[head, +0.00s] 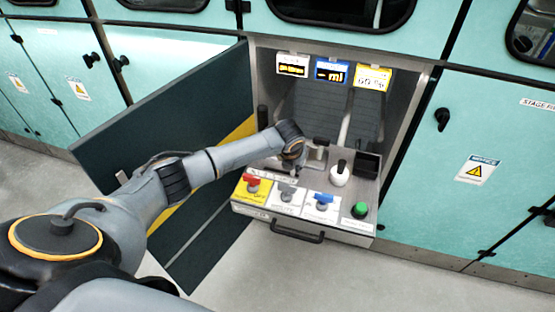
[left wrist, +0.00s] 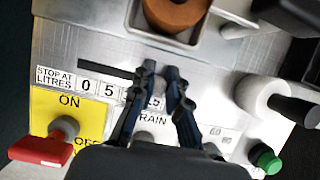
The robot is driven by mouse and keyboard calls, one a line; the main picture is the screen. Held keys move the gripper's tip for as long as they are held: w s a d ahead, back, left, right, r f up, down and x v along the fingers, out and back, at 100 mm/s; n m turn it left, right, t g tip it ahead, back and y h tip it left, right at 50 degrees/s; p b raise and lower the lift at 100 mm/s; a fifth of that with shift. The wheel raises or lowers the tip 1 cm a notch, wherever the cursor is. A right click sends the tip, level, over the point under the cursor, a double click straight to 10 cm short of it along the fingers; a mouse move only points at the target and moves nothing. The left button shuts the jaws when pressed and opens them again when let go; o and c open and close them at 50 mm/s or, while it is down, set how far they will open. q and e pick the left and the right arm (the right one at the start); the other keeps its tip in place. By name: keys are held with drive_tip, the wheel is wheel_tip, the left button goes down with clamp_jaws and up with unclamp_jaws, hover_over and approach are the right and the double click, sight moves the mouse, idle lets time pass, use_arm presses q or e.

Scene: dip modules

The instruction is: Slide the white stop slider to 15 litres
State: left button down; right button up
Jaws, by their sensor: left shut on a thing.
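The stop scale (left wrist: 88,88), marked "STOP AT LITRES", shows 0 and 5 in the left wrist view, with a partly covered 15 further right. A dark slot (left wrist: 100,70) runs above the numbers. My left gripper (left wrist: 161,72) is shut at the right part of this slot, above the area of the 15. The white stop slider is mostly hidden between its fingertips, so its exact position against the mark cannot be read. In the head view the left gripper (head: 305,160) is over the rear left of the control panel, largely hidden by its wrist. My right gripper is not seen.
A red lever (head: 251,181), a grey lever (head: 287,191), a blue lever (head: 323,201) and a green button (head: 360,210) line the panel's front. A white knob with a black handle (head: 339,175) stands right of the gripper. An open dark door (head: 130,125) is at left.

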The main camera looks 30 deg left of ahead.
use_arm(q)
drive_tip(key=shift+d, duration=0.35)
drive_tip(key=c, duration=1.3)
unclamp_jaws()
drive_tip(key=shift+w+d, duration=0.1)
drive_tip(key=shift+d, duration=0.05)
drive_tip(key=shift+r, duration=0.25)
drive_tip(key=v, duration=1.1)
drive_tip(key=shift+s+r, duration=0.15)
drive_tip(key=shift+s, duration=0.15)
